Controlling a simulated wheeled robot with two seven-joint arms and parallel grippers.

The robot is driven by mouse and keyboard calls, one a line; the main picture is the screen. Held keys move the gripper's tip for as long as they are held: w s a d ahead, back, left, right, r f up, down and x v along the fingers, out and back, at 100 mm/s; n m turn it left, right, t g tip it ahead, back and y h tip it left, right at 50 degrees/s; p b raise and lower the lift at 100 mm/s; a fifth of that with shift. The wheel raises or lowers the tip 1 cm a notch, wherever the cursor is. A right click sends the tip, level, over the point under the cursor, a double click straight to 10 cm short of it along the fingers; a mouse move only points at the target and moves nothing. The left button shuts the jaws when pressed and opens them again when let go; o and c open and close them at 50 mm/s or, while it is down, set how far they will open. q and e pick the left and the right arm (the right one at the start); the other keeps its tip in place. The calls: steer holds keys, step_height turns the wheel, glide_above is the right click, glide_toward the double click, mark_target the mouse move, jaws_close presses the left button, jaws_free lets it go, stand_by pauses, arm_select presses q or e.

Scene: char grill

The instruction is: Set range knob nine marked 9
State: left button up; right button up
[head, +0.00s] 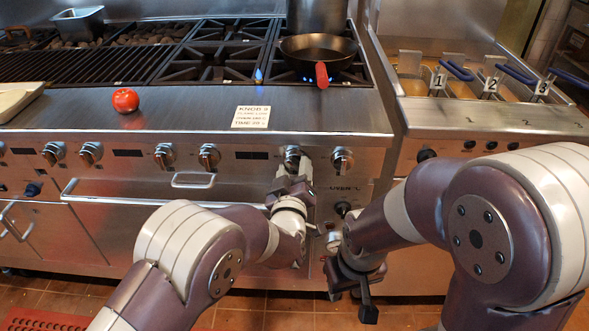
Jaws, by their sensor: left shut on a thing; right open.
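A row of round metal range knobs runs along the stainless front panel. My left gripper (292,168) is shut on one knob (293,153), the second from the right in the row. Its fingers cover the knob's lower part, and its marking and pointer are too small to read. The rightmost knob (342,160) is just beside it, free. Another knob (209,156) is to the left. A white card (251,117) headed "KNOB" lies on the ledge above; its smaller print is unclear. My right gripper (354,284) is open and empty, low in front of the range, apart from the panel.
A black pan (319,52) with a red handle sits on a burner with blue flame. A tomato (125,100) lies on the ledge. An oven handle (193,180) sticks out left of my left gripper. A fryer (490,118) with numbered baskets stands at the right.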

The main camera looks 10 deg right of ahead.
arm_select(q)
steer(key=o, duration=1)
steer(key=shift+o, duration=0.2)
steer(key=shift+s, duration=0.1)
steer(key=p+v, duration=0.1)
steer(key=v, duration=1.1)
steer(key=shift+s, duration=0.25)
